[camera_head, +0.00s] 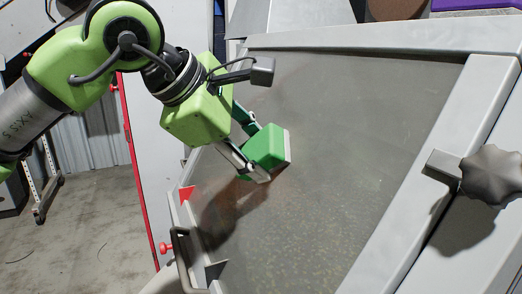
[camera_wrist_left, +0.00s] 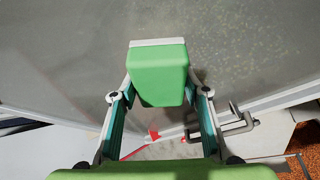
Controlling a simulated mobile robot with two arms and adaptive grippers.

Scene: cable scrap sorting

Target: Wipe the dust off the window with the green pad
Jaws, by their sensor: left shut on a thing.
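The green pad (camera_head: 266,146) is a block with a pale layer on its far face. My left gripper (camera_head: 256,158) is shut on it, one finger on each side. In the left wrist view the pad (camera_wrist_left: 158,76) sits between the fingers of the left gripper (camera_wrist_left: 160,92), pale face toward the window. The window (camera_head: 330,130) is a sloped grey pane in a metal frame. It looks dusty, with pale specks in its lower part. The pad is at the left part of the pane; I cannot tell whether it touches. My right gripper is not in view.
A dark star-shaped knob (camera_head: 491,174) on a bracket stands out at the right of the frame. A metal handle (camera_head: 180,262) and a red triangle (camera_head: 187,193) are at the lower left edge. Open floor (camera_head: 90,240) lies to the left.

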